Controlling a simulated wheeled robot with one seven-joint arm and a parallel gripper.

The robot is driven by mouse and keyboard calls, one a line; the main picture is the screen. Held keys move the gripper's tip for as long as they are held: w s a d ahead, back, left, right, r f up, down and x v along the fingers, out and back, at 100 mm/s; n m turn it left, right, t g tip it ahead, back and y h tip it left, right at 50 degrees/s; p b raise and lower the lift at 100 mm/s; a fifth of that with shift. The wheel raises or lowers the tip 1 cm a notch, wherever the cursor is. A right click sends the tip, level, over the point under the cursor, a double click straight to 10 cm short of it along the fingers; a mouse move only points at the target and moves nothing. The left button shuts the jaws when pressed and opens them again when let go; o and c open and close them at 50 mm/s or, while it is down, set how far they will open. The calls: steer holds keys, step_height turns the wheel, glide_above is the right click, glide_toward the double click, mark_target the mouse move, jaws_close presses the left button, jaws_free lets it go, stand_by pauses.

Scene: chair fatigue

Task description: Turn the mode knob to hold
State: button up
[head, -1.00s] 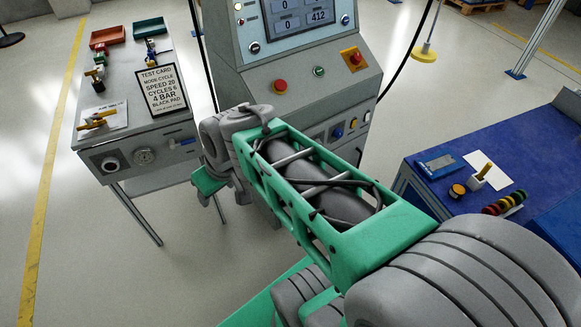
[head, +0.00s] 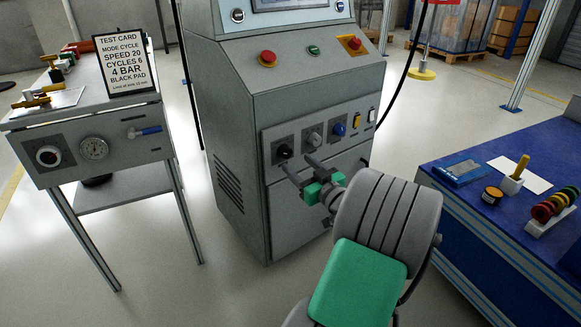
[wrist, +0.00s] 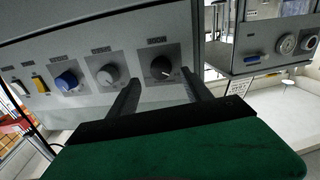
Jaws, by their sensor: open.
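A front panel (head: 276,196) on the grey machine carries a row of knobs. They are a black knob (head: 284,151), a grey knob (head: 314,139) and a blue knob (head: 339,129). My gripper (head: 295,165) is open just in front of the panel. In the wrist view my fingers (wrist: 160,79) lie either side of the black knob's line, apparently short of it.
Yellow (head: 357,118) and white (head: 372,115) switches sit beside the blue knob. Red buttons (head: 268,58) are on the console above. A side table (head: 112,117) with a test card (head: 126,64) stands left. A blue bench (head: 480,218) stands right. Floor between is clear.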

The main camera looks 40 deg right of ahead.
mark_target(288, 155)
steer(key=w, duration=0.3)
steer(key=w+b, duration=0.1)
steer(key=w, duration=0.1)
steer(key=shift+w+d, duration=0.1)
steer(key=shift+d, duration=0.3)
steer(key=shift+c, duration=0.2)
jaws_close()
